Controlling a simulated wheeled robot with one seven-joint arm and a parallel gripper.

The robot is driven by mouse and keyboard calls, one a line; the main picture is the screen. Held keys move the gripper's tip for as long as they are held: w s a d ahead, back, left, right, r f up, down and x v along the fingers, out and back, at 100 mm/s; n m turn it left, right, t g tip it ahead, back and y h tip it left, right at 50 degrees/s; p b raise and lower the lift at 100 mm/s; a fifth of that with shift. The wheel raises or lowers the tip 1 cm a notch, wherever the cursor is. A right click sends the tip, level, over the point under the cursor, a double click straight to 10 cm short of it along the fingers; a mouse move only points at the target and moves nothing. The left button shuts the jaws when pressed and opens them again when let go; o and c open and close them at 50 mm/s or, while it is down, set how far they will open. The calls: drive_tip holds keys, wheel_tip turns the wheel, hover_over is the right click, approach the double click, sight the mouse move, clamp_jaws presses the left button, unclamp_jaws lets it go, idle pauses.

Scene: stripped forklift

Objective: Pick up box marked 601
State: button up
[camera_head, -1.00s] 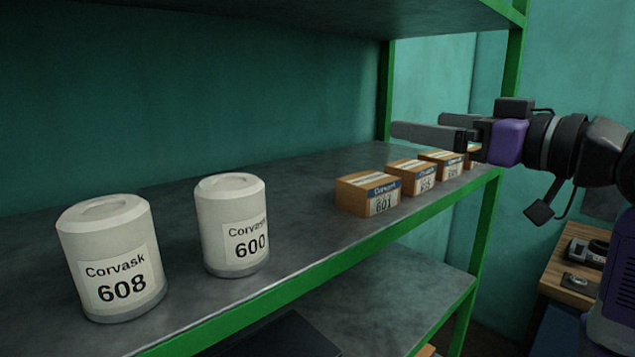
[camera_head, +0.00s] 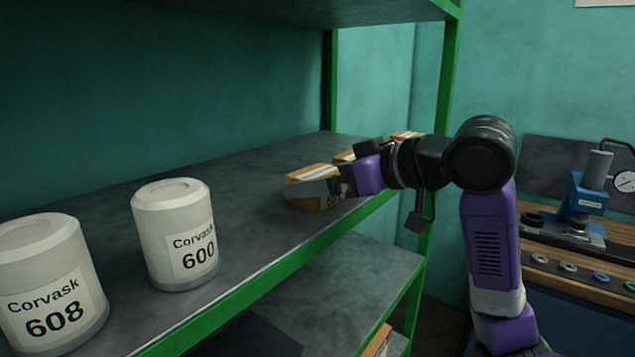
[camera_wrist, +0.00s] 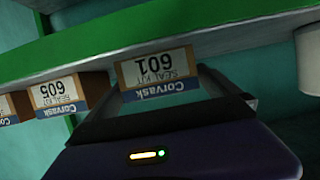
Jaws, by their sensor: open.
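The box marked 601 (camera_wrist: 157,72) is a small brown carton with a white and blue label, shown upside down in the wrist view. In the head view the box (camera_head: 313,174) rests on the shelf (camera_head: 245,205), and a grey finger covers much of its front. My gripper (camera_head: 300,184) is open at the box. In the wrist view its fingers lie left and right of the box, which sits between them. I cannot tell whether either finger touches it.
A box marked 605 (camera_wrist: 58,93) stands beside the 601 box. More cartons (camera_head: 407,135) are partly hidden behind my arm. Two white tubs, 600 (camera_head: 175,235) and 608 (camera_head: 50,285), stand to the left. A green shelf edge (camera_head: 285,265) and post (camera_head: 447,90) frame the shelf.

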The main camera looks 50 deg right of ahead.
drive_tip(key=shift+w+f, duration=0.2)
drive_tip(key=shift+w, duration=0.3)
drive_tip(key=c, duration=1.6)
drive_tip(key=shift+o, duration=0.2)
drive_tip(key=shift+r, duration=0.1)
